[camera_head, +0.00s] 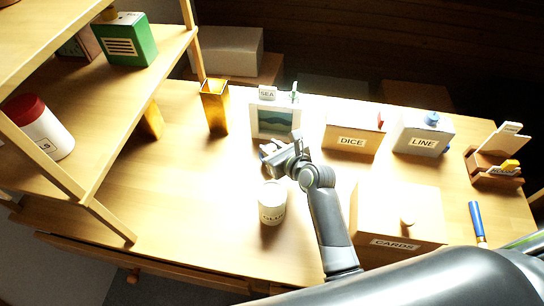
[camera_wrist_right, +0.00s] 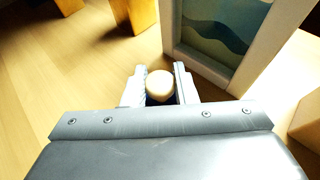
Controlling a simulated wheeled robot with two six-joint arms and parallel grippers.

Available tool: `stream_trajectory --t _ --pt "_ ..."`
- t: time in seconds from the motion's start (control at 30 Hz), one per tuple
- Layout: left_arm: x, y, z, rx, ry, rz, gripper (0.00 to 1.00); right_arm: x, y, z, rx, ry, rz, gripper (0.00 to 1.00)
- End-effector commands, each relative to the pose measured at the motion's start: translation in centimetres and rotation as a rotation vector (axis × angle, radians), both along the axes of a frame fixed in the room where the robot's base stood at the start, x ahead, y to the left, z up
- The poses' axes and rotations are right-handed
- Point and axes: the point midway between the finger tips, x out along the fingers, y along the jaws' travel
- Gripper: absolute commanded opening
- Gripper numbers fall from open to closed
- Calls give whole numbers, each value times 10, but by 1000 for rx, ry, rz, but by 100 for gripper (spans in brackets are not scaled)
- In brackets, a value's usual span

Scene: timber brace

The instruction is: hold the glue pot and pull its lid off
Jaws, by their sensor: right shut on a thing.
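The white glue pot (camera_head: 271,206) stands upright on the table in the head view, its lettering facing me. My right gripper (camera_head: 270,149) is beyond the pot, close in front of the framed picture and apart from the pot. In the right wrist view, my right gripper (camera_wrist_right: 159,83) is shut on a small round cream knob (camera_wrist_right: 160,84), which looks like that of the lid. The rest of the lid is hidden behind the fingers and palm. The pot is out of the right wrist view. My left gripper is not in view.
The framed picture (camera_head: 255,131) stands just past the gripper. A gold vase (camera_head: 215,107) stands to its left, and the DICE box (camera_head: 352,139) and LINE box (camera_head: 424,134) to its right. The CARDS box (camera_head: 398,217) is right of my forearm. The table left of the pot is clear.

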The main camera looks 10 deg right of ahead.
Motion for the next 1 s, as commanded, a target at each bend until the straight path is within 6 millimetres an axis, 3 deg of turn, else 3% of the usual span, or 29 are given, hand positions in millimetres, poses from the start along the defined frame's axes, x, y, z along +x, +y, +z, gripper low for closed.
stream_trajectory --t 0.3,0.67,0.7,0.83,1.0 --pt "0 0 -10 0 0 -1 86 -1 0 -38 0 3 0 0" --pt "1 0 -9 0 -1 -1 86 0 0 -41 0 1 0 0" --pt "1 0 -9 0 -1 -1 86 0 0 -40 0 1 0 31" --pt "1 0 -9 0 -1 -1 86 0 0 -40 0 1 0 47" --pt "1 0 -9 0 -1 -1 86 0 0 -40 0 1 0 47"
